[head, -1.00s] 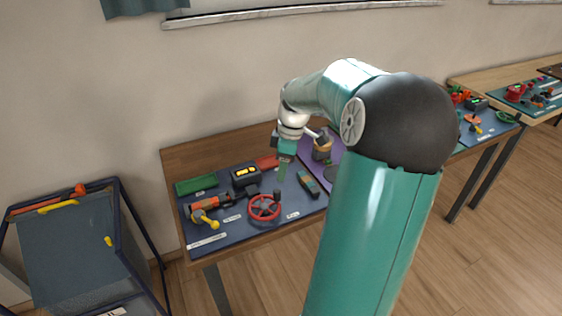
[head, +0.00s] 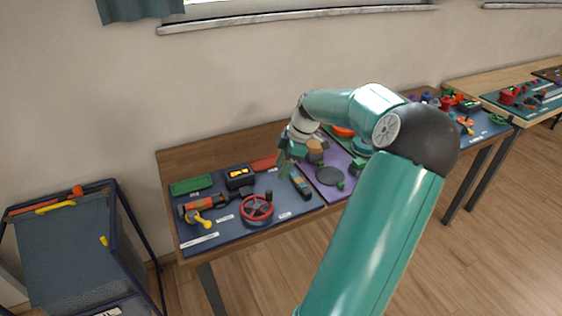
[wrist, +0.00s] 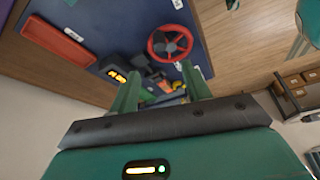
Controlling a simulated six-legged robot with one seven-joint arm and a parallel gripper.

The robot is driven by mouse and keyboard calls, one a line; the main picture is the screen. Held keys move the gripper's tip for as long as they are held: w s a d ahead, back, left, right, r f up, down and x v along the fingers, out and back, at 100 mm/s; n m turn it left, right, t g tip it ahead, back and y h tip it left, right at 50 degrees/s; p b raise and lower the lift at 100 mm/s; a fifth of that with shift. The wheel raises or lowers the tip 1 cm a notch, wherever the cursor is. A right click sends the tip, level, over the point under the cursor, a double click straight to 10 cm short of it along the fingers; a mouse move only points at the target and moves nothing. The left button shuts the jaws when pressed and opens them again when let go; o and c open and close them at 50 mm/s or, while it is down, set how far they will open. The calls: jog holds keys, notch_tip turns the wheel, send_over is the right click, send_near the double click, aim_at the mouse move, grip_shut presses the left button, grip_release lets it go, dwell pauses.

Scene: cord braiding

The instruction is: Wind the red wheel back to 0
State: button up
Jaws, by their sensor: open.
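The red wheel (head: 257,208) has several spokes and a dark knob on its rim. It is mounted near the front edge of the dark blue board (head: 238,229) in the head view. It also shows in the wrist view (wrist: 170,45), beyond the fingers. A black box with a lit yellow display (head: 239,175) stands behind the wheel; its digits are too small to read with certainty. My gripper (head: 289,168) is above the board's right part, behind and to the right of the wheel, apart from it. In the wrist view its two green fingers (wrist: 158,95) are spread with nothing between them.
An orange cylinder with a yellow handle (head: 197,211) lies left of the wheel. Green (head: 191,185) and red (head: 264,163) trays are at the back. A dark handheld device (head: 300,185) lies right of the wheel. A purple board (head: 331,190) with parts adjoins on the right.

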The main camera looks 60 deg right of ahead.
aim_at(269, 191)
jog(key=x, duration=1.2)
jog(key=shift+f, duration=0.1)
jog(key=shift+c, duration=0.2)
grip_shut()
